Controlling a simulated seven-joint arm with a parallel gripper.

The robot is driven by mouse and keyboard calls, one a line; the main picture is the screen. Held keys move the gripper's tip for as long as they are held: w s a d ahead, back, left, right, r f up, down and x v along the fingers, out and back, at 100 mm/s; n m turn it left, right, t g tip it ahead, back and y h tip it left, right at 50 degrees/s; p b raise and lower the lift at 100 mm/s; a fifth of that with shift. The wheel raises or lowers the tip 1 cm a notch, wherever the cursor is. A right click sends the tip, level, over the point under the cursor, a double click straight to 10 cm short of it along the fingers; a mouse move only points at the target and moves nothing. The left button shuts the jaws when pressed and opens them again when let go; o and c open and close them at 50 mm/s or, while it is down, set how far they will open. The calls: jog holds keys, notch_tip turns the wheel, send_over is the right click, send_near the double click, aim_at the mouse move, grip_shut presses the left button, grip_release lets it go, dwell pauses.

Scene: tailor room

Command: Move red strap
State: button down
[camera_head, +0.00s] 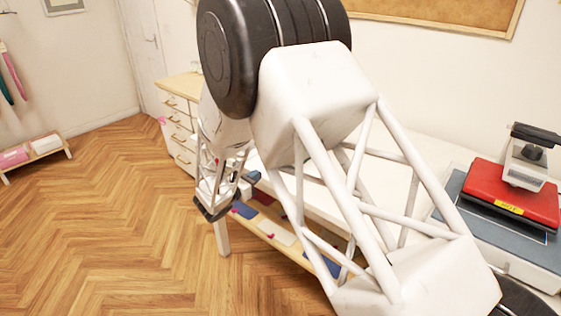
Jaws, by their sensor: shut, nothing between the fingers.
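I cannot make out a red strap for certain. A pink strap-like strip (12,72) hangs on the left wall beside a teal one. My gripper (214,210) is small in the picture, below my large white arm. It is shut and empty, in front of the low wooden shelf under the table; its fingertips are hard to see. My arm hides much of the table and part of the shelf.
A red machine (511,194) with a yellow label stands on a blue-grey base at the right. The low shelf (297,254) holds folded blue and pale cloths. A white drawer cabinet (178,127) stands behind. The wooden floor (110,230) at the left is clear.

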jog(key=x, duration=1.4)
dwell(0.5)
jog(key=shift+x, duration=2)
jog(key=shift+f, duration=0.1)
jog(key=shift+s, duration=0.1)
jog(key=v, duration=1.4)
